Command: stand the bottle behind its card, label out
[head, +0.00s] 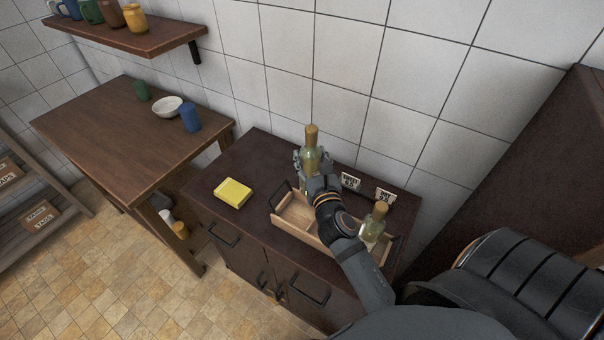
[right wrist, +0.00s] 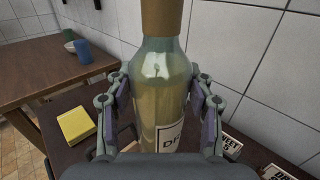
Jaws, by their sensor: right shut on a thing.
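My right gripper (head: 312,164) is shut on a pale green-yellow bottle (head: 310,152) with a tan top, held upright near the back edge of the dark cabinet, left of the cards. In the right wrist view the bottle (right wrist: 160,85) stands between both fingers, and its white label begins "DR"; the rest is hidden. Two white cards stand at the back: one reads "SWEET" (head: 350,181), the other appears to read "DRY" (head: 385,196). A second similar bottle (head: 376,220) stands in the right part of the wooden tray (head: 275,220). My left gripper is not in view.
The tray has dark end handles, and its left compartment looks empty. A yellow block (head: 232,193) lies left of it on the cabinet top (head: 255,160). A tiled wall (head: 345,120) rises close behind. A wooden table (head: 120,135) with a bowl and cups is at left.

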